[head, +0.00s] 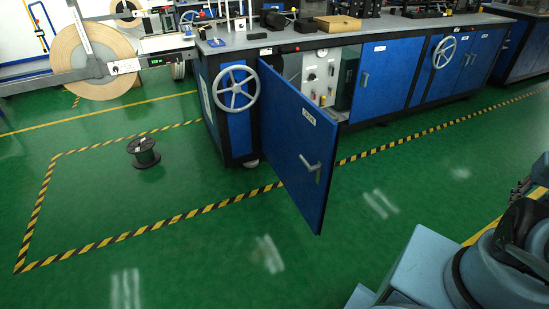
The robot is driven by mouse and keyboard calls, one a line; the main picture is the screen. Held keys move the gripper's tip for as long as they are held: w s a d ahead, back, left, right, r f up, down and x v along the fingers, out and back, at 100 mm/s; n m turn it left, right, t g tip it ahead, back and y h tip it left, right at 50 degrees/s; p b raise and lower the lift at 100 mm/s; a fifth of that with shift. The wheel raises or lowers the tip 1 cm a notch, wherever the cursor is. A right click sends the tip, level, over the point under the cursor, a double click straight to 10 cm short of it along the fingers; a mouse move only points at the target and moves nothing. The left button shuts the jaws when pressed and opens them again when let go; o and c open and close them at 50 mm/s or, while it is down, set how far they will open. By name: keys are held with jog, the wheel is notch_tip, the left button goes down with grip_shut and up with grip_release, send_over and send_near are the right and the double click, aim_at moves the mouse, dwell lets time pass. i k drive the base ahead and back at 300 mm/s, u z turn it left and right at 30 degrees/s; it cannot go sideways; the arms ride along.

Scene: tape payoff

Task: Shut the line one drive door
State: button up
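The blue drive door (290,140) stands wide open, swung out from the front of the long workbench over the green floor. Its left edge is at the cabinet, beside a handwheel. A small white label, too small to read, is near its top. A grey handle (312,168) sits near its free edge, on the face towards me. Behind it the open cabinet bay (322,75) shows a pale panel with gauges and knobs. My blue-grey arm is at the bottom right, well apart from the door. Dark parts at the right edge may include my gripper; its fingers cannot be made out.
A black spool (144,153) lies on the floor left of the door, inside yellow-black floor tape (200,210). A handwheel (235,89) sticks out left of the bay. A closed blue door (385,75) is to the right. The floor in front of the door is clear.

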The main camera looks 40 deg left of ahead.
aim_at(291, 125)
jog(key=k, duration=0.45)
jog(key=u, duration=1.7)
jog(key=i, duration=1)
jog(key=z, duration=0.1)
jog(key=k, duration=0.95)
jog(key=z, duration=0.05)
